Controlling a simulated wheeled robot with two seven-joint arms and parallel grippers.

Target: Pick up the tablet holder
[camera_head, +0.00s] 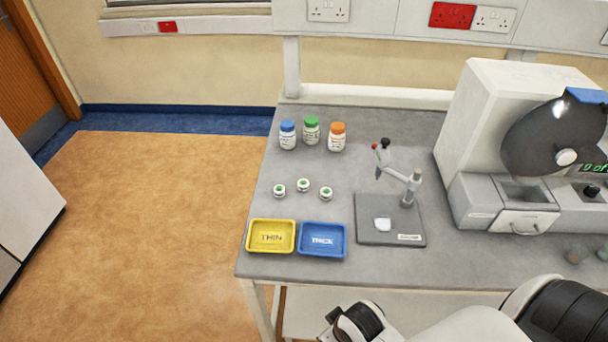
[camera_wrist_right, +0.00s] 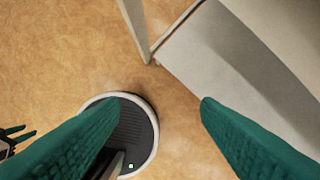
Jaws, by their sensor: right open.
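No part is clearly marked as the tablet holder. Three small white pots with green tops stand mid-bench: a left one (camera_head: 279,190), a back one (camera_head: 303,185) and a right one (camera_head: 326,193). In the head view my right arm is at the bottom, in front of the bench.
A yellow THIN tray (camera_head: 254,237) and a blue THICK tray (camera_head: 340,240) lie at the bench's front left. Bottles with blue (camera_head: 288,135), green (camera_head: 311,130) and orange (camera_head: 337,137) caps stand behind. A large machine (camera_head: 472,120) fills the right. Bare bench (camera_head: 400,265) lies along the front.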

